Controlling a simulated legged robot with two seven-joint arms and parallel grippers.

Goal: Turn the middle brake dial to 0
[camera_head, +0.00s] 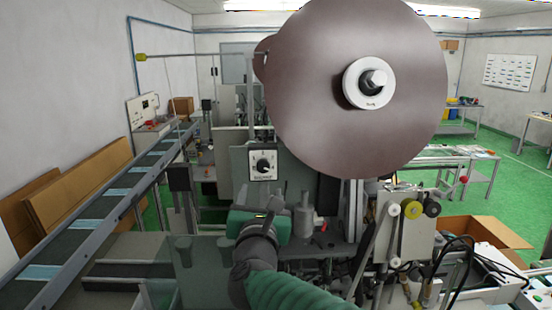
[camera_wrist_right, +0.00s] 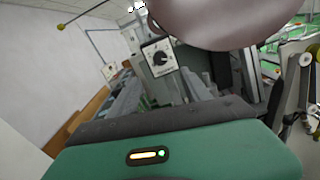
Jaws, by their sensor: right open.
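The brake dial (camera_head: 263,165) is a black knob on a white square plate with a printed scale, fixed to a grey upright panel. It also shows in the right wrist view (camera_wrist_right: 159,57), above the gripper body. The numbers are too small to tell its setting. My right gripper (camera_head: 260,223), with a green body and dark wrist, is below the dial and nearer to me. It is open and apart from the dial. Its fingers are hidden behind its body. My left gripper is not in view. Only this one dial shows clearly.
A large brown reel (camera_head: 300,95) overhangs the area right of and above the dial. A sloping conveyor (camera_head: 95,205) runs along the left. Rollers and a grey unit (camera_head: 405,228) stand to the right, with an open cardboard box (camera_head: 485,235) beyond.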

